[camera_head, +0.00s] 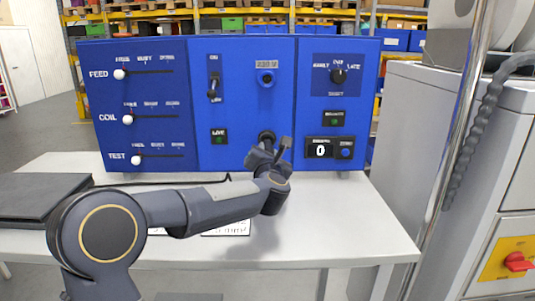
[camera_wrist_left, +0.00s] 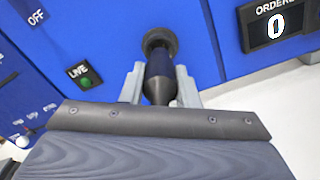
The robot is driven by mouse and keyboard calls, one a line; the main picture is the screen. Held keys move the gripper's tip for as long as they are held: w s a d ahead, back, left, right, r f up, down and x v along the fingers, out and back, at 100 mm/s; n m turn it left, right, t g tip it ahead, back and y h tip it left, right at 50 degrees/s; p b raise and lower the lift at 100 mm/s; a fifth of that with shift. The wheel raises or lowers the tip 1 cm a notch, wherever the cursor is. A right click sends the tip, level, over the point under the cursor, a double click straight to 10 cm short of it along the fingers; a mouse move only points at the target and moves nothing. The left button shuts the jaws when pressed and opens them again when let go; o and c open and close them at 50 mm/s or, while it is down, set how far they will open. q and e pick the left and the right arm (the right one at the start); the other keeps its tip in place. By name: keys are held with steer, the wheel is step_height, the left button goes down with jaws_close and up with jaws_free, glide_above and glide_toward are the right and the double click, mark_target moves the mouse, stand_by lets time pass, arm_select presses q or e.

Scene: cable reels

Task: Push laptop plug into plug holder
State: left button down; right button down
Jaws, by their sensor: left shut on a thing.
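My left gripper (camera_head: 268,152) reaches up to the blue panel from the left. In the left wrist view its two grey fingers (camera_wrist_left: 160,85) are shut on the black laptop plug (camera_wrist_left: 160,82), one on each side. The plug points at a round black plug holder (camera_wrist_left: 158,39) on the panel, which also shows just above the gripper in the head view (camera_head: 267,136). The plug's front end meets the holder's ring in the picture; how deep it sits cannot be told. A dark flat laptop (camera_head: 40,192) lies at the table's left end. My right gripper is not in view.
A black cable (camera_head: 160,183) lies on the white table (camera_head: 340,225). Grey cabinets stand at the right.

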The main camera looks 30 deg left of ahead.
arm_select(q)
steer(key=shift+x, duration=1.6)
steer(key=c, duration=1)
jaws_free()
steer(key=shift+a, duration=0.1)
